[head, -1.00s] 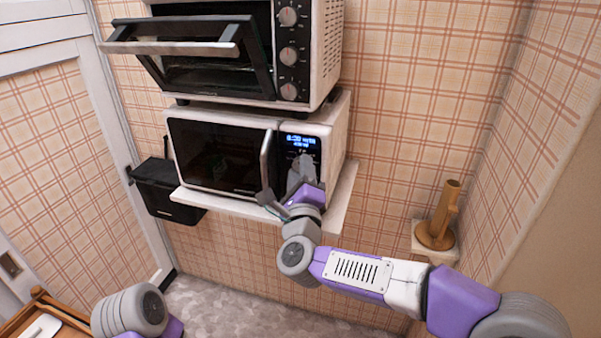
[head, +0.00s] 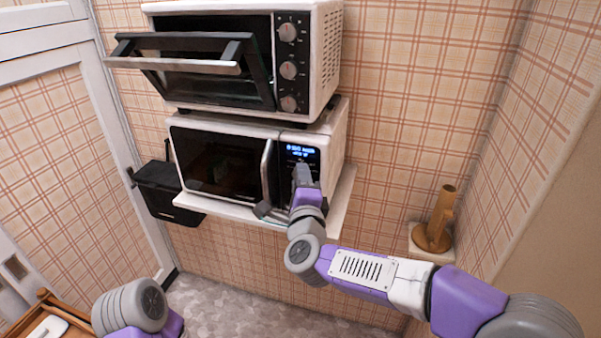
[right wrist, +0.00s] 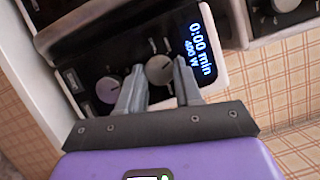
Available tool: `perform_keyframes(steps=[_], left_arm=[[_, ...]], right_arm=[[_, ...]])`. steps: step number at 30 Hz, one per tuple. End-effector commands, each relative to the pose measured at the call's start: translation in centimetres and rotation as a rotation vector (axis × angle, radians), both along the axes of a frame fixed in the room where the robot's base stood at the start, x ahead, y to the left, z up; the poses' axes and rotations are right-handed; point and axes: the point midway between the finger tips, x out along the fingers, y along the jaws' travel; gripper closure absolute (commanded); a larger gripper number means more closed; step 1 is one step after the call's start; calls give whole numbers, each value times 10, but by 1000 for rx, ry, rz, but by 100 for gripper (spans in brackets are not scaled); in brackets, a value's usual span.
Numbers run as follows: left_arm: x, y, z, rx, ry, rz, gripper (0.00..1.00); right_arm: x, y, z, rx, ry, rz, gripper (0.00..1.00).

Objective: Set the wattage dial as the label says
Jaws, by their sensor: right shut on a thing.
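A white microwave (head: 225,125) with a dark door stands on a shelf. Its control panel is at its right side, with a lit blue display (head: 301,151). In the right wrist view the display (right wrist: 197,50) reads 0:00 min and 400 W. Two round dials sit below it: a grey dial (right wrist: 160,68) nearest the display, and another dial (right wrist: 107,89) farther away. My right gripper (head: 303,171) is at the panel. In the right wrist view its fingertips (right wrist: 160,75) are shut on the nearer dial, one on each side. The dial's pointer and markings are too small to read. My left gripper is out of view.
A toaster oven (head: 325,55) with its door ajar and several knobs stands on top of the microwave. The white shelf (head: 343,190) ends just under the microwave. A brown holder (head: 436,222) stands on a small shelf at right. A black box (head: 160,185) hangs at left.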

Motion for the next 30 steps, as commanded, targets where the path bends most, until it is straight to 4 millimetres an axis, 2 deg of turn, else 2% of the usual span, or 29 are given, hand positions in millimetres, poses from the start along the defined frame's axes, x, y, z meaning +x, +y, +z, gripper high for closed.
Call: perform_keyframes(steps=[1,6,15,30], left_arm=[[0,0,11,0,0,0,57],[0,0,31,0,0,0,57],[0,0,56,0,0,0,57],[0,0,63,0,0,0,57]], right_arm=[[-1,1,6,-37,12,2,96],[-1,1,7,-165,54,2,96],[0,1,7,-322,104,3,96],[0,1,4,-384,124,2,96]])
